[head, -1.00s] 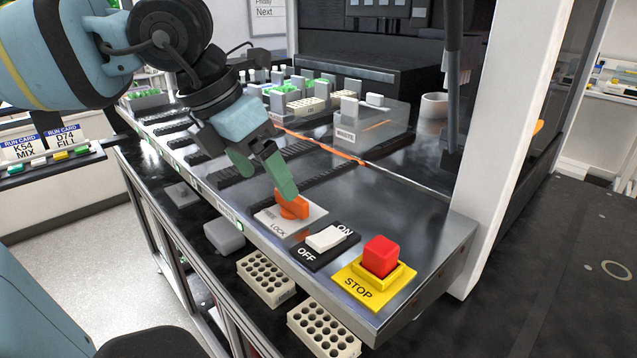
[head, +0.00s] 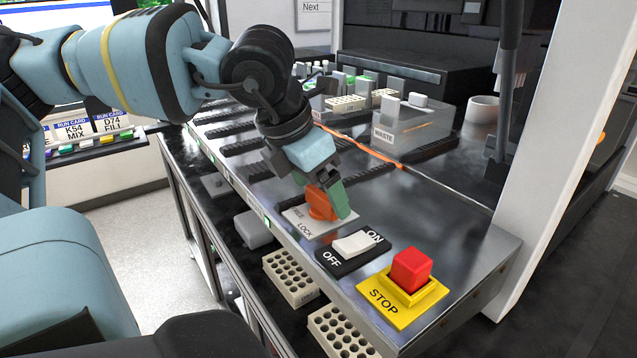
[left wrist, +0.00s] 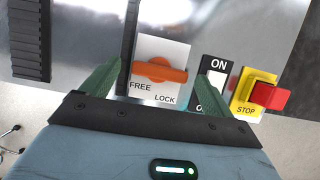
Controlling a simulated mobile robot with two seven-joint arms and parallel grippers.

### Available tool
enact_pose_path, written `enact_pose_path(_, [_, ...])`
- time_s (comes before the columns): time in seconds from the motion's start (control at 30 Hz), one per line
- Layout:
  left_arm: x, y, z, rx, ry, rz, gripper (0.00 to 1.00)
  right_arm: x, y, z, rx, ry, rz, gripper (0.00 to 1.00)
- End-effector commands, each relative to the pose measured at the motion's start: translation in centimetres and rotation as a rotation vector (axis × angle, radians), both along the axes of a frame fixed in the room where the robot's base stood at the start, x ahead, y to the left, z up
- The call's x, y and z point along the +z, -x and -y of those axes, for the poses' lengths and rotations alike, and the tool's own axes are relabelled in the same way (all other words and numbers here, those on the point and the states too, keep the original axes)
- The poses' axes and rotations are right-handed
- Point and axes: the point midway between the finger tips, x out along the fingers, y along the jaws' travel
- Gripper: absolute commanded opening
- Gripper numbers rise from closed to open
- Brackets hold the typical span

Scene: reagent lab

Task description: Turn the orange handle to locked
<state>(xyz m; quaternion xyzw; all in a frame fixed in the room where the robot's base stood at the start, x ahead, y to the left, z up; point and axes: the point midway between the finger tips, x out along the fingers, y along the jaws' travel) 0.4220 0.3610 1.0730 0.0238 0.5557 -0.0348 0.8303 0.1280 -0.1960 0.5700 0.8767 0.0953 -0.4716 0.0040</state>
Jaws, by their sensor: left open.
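The orange handle (head: 320,206) sits on a white plate marked FREE and LOCK at the front edge of the metal deck. In the left wrist view, the handle (left wrist: 160,70) lies roughly crosswise on the plate (left wrist: 163,48), above both words. My left gripper (head: 328,196) is down at the handle with its green fingers open. In the left wrist view, the left gripper (left wrist: 162,68) has one finger on each side of the handle, with gaps showing. The handle's far side is partly hidden in the head view. My right gripper is not in view.
Right of the plate are a white ON/OFF rocker switch (head: 352,244) and a red STOP button (head: 411,270) on a yellow base. A clear waste bin (head: 412,128) stands behind. Tube racks (head: 290,278) sit below the deck edge. Bare deck lies behind the switch.

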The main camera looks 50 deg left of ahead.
Motion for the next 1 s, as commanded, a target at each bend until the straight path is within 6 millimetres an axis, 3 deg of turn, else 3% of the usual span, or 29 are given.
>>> enact_pose_path(0.37, [-0.71,-0.28,0.03,-0.001,0.0,0.0,0.87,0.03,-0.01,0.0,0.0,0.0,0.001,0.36])
enact_pose_path(0.73, [-0.69,-0.27,0.03,-0.001,0.0,0.0,0.43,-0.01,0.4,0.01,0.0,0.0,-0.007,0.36])
enact_pose_path(1.0, [-0.7,-0.28,0.0,-0.03,0.002,0.001,0.43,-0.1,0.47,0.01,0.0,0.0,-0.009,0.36])
